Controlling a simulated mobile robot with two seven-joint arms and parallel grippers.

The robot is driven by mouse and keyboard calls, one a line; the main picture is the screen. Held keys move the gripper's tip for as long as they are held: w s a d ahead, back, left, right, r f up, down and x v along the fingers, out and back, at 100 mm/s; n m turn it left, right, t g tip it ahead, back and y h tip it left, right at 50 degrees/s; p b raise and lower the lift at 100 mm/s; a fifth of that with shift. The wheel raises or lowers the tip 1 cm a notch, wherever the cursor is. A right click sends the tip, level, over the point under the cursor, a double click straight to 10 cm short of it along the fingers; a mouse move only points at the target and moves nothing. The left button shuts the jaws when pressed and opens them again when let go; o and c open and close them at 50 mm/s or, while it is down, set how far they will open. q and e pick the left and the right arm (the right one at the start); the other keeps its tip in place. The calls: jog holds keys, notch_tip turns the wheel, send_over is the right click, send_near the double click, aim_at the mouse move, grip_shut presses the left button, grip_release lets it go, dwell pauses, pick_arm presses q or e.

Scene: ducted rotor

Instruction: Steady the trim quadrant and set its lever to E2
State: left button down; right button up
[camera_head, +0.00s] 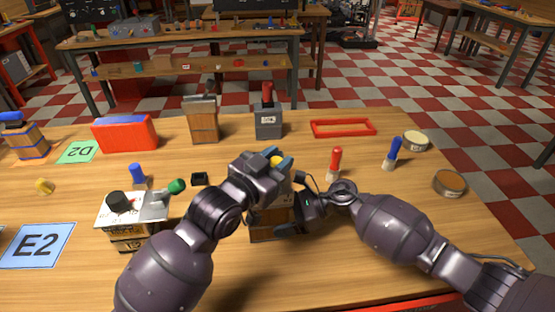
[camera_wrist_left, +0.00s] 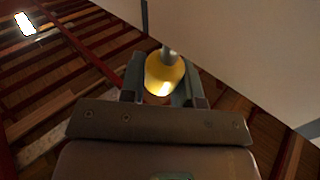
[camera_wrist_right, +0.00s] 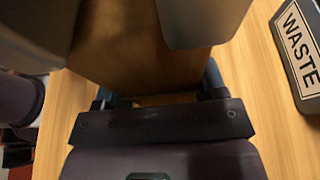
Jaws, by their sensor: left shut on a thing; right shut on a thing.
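The trim quadrant (camera_head: 268,228) appears to be the wooden box at the table's middle, mostly hidden behind my arms. Its lever's yellow knob (camera_head: 276,161) shows above it and also in the left wrist view (camera_wrist_left: 165,75), on a grey stem. My left gripper (camera_head: 284,167) is shut on the yellow knob. My right gripper (camera_head: 284,214) is shut on the box's wooden body (camera_wrist_right: 135,60), low down. The lever's scale and exact setting are hidden. A blue card reading E2 (camera_head: 38,246) lies at the left front.
A box with a black dial and green-knobbed lever (camera_head: 130,215) stands left of my left arm. A WASTE label (camera_wrist_right: 302,45) shows in the right wrist view.

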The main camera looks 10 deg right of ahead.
pick_arm(q)
jog(key=shift+a+n+t+h, duration=0.5)
jog(key=shift+a+n+t, duration=0.3)
jog(key=shift+a+n, duration=0.3)
jog(key=c, duration=0.8)
grip_release()
jog(key=shift+r, duration=0.1)
jog(key=shift+a, duration=0.1)
jog(key=v, duration=1.2)
pick_arm(e)
jog(key=o, duration=1)
jog(key=shift+c, duration=0.2)
